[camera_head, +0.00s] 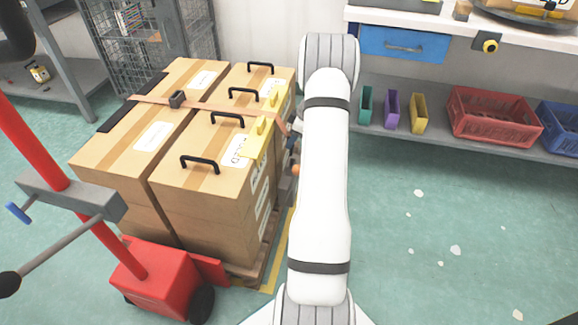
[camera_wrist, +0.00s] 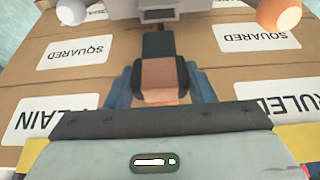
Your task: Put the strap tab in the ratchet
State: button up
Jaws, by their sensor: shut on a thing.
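In the wrist view my gripper (camera_wrist: 160,76) is shut on the strap end, with a dark pad on either side of its orange webbing (camera_wrist: 160,82). The dark strap tab (camera_wrist: 158,45) sticks out beyond the fingertips. It points at a pale grey fitting with a dark slot, which looks like the ratchet (camera_wrist: 157,13), at the top edge. The tab's tip is close to or at this slot; I cannot tell whether it is inside. In the head view the orange strap (camera_head: 220,106) crosses the cartons and drops over their right side, where my arm hides the gripper.
Labelled cartons (camera_head: 208,150) stand on a wooden pallet (camera_head: 250,271), with black handles and a yellow piece (camera_head: 259,139) on top. A dark buckle (camera_head: 177,98) sits on the strap. A red lift (camera_head: 155,280) stands at front left. Floor right of my arm is clear.

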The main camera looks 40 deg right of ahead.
aim_at(291, 155)
jog(key=f+b, duration=0.1)
jog(key=f, duration=0.2)
jog(key=f+b, duration=0.1)
jog(key=f, duration=0.2)
jog(key=f+b, duration=0.1)
jog(key=f, duration=0.2)
jog(key=shift+w+a, duration=0.2)
jog(key=shift+a, duration=0.1)
jog(key=o, duration=1.1)
jog(key=shift+r, duration=0.15)
jog(key=p+v, duration=0.4)
jog(key=v, duration=0.8)
jog(key=shift+p, duration=0.35)
